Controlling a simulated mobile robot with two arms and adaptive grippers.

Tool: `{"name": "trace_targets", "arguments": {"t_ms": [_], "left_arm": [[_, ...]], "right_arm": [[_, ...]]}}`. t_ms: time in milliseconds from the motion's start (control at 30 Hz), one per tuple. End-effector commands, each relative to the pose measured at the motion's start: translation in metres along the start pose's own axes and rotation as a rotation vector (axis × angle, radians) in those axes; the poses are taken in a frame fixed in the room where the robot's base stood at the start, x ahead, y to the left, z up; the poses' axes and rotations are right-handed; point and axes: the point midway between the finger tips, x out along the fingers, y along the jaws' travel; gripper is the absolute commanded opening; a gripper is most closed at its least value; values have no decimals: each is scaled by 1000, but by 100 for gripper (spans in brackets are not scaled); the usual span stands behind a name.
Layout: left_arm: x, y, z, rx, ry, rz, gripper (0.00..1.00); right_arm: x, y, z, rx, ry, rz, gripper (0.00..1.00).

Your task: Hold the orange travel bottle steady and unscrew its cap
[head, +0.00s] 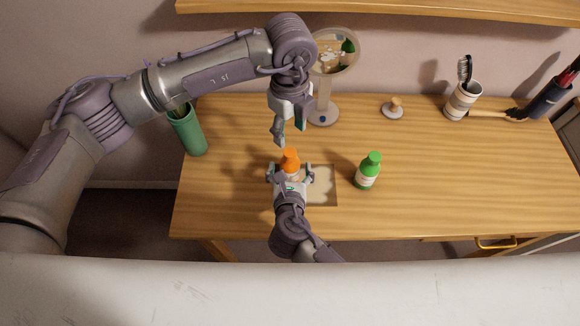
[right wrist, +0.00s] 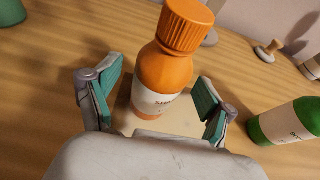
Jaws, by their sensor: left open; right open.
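The orange travel bottle (head: 290,161) stands upright on a shallow pale tray (head: 322,187), with its orange ribbed cap on. In the right wrist view the bottle (right wrist: 164,84) shows a white label and the cap (right wrist: 187,26). My right gripper (head: 290,176) is open, with one finger on each side of the bottle and a visible gap to it; the fingers also show in the right wrist view (right wrist: 158,100). My left gripper (head: 290,138) is open and empty, above the bottle and pointing down. The bottle's lower part is hidden by my right gripper in the head view.
A green bottle (head: 368,171) stands just right of the tray. A round mirror (head: 324,110), a small wooden-knobbed stand (head: 393,108) and a brush cup (head: 462,101) stand at the back. A green tumbler (head: 188,131) stands at the left. The table's right half is mostly clear.

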Motion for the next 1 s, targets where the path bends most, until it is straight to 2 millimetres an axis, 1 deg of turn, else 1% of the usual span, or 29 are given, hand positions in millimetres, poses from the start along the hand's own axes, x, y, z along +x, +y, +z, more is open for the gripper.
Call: {"name": "trace_targets", "arguments": {"t_ms": [133, 400, 467, 600, 867, 900, 1000], "left_arm": [[0, 0, 0, 0, 0, 0, 52], [0, 0, 0, 1, 1, 0, 52], [0, 0, 0, 1, 1, 0, 52], [0, 0, 0, 1, 1, 0, 52], [0, 0, 0, 0, 0, 0, 52], [0, 0, 0, 0, 1, 0, 52], [0, 0, 0, 1, 0, 0, 52]], "right_arm": [[8, 0, 0, 0, 0, 1, 82], [9, 0, 0, 1, 0, 1, 82], [9, 0, 0, 1, 0, 1, 74], [9, 0, 0, 0, 0, 0, 51], [9, 0, 0, 0, 1, 0, 7], [9, 0, 0, 0, 1, 0, 1], [9, 0, 0, 0, 1, 0, 0]]}}
